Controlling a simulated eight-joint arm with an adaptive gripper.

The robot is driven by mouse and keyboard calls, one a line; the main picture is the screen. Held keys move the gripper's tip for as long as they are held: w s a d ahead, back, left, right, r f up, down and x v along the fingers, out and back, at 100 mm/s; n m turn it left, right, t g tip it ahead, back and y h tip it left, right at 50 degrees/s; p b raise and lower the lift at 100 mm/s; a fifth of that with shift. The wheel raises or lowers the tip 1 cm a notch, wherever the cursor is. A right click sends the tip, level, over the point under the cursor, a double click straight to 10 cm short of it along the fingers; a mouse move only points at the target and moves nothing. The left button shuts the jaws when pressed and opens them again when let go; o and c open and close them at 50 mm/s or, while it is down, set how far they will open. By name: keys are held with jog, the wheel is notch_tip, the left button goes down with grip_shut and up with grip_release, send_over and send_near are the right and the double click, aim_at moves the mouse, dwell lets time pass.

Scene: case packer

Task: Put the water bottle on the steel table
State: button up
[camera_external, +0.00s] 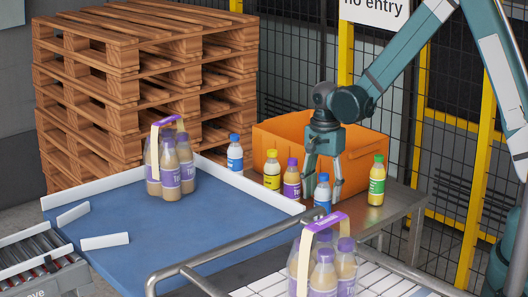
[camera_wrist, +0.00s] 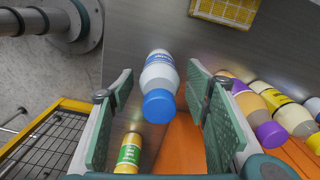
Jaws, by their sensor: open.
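A water bottle (camera_external: 322,192) with a blue cap and a blue-and-white label stands upright on the steel table (camera_external: 398,208), near its front side. My gripper (camera_external: 323,192) points down over it with its fingers open, one on each side. In the wrist view the bottle (camera_wrist: 160,80) is between the open fingers of my gripper (camera_wrist: 160,108), with visible gaps on both sides. A second blue-capped bottle (camera_external: 235,153) stands left of the orange crate, behind the white rail. Its base is partly hidden.
The orange crate (camera_external: 275,133) stands behind my gripper. A yellow-capped bottle (camera_external: 272,170) and a purple-capped bottle (camera_external: 291,180) stand to the left, a green-capped bottle (camera_external: 376,182) to the right. Bottle packs stand on the blue surface (camera_external: 120,220) and in front. A metal rail (camera_external: 235,244) crosses the foreground.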

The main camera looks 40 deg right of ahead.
aim_at(324, 174)
jog(key=shift+r, duration=2.8)
jog(key=shift+s+d+r, duration=0.15)
jog(key=shift+s+r, duration=0.1)
jog(key=shift+r, duration=0.25)
jog(key=s+d+r+n+t, duration=0.35)
jog(key=s+r+n, duration=0.35)
jog(key=s+r, duration=0.7)
jog(key=s+d+r+n+t, duration=0.2)
jog(key=s+n, duration=0.2)
jog(key=s, duration=0.4)
jog(key=s+d+r+n+t, duration=0.1)
jog(key=s+d+r+n, duration=0.1)
jog(key=s, duration=0.5)
jog(key=shift+s+r+n+t, duration=0.35)
jog(key=shift+r+n, duration=0.2)
jog(key=shift+n, duration=0.65)
